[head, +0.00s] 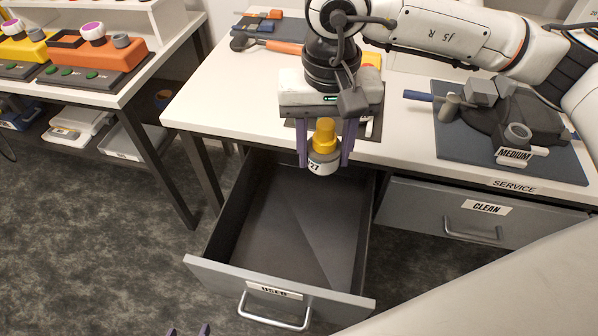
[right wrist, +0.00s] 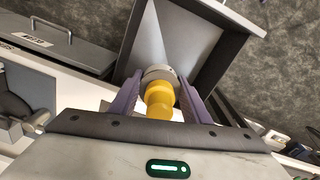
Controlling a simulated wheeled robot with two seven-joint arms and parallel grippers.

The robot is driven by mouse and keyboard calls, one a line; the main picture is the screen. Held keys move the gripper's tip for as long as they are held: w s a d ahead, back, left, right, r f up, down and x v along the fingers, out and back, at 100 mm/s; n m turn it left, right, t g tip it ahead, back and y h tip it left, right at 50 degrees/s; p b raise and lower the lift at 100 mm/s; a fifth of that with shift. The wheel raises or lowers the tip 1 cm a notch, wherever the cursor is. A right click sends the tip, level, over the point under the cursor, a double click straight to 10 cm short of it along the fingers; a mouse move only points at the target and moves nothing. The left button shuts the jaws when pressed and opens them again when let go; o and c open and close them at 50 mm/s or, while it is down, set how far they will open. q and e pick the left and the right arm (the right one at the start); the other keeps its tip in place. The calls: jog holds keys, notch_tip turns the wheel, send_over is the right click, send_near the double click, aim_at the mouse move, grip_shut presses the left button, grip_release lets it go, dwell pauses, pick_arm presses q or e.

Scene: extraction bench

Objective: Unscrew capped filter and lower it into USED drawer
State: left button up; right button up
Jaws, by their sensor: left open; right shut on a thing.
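The capped filter (head: 323,165) has a yellow cap and a grey and white body with a partly readable label. My right gripper (head: 325,158) is shut on it, with a purple finger on either side. It hangs cap up over the back part of the open USED drawer (head: 288,225), near the bench's front edge. The drawer is pulled out and looks empty. In the right wrist view the filter (right wrist: 158,88) sits between the fingers, with the drawer (right wrist: 208,42) beyond. Only the tips of my left gripper (head: 188,331) show at the bottom edge, apart and empty.
A CLEAN drawer (head: 485,215) is shut at the right. On the bench a dark mat (head: 460,145) holds a dark device with a MEDIUM label. An orange-handled tool (head: 275,46) lies at the back. Another table (head: 150,70) stands at the left.

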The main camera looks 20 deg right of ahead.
pick_arm(q)
jog(key=shift+s+f, duration=0.25)
jog(key=shift+s, duration=0.05)
pick_arm(e)
jog(key=a+f+m, duration=0.5)
jog(key=f+m, duration=0.1)
jog(key=m, duration=0.2)
jog(key=shift+w+f, duration=0.3)
jog(key=shift+w, duration=0.15)
jog(key=shift+a, duration=0.1)
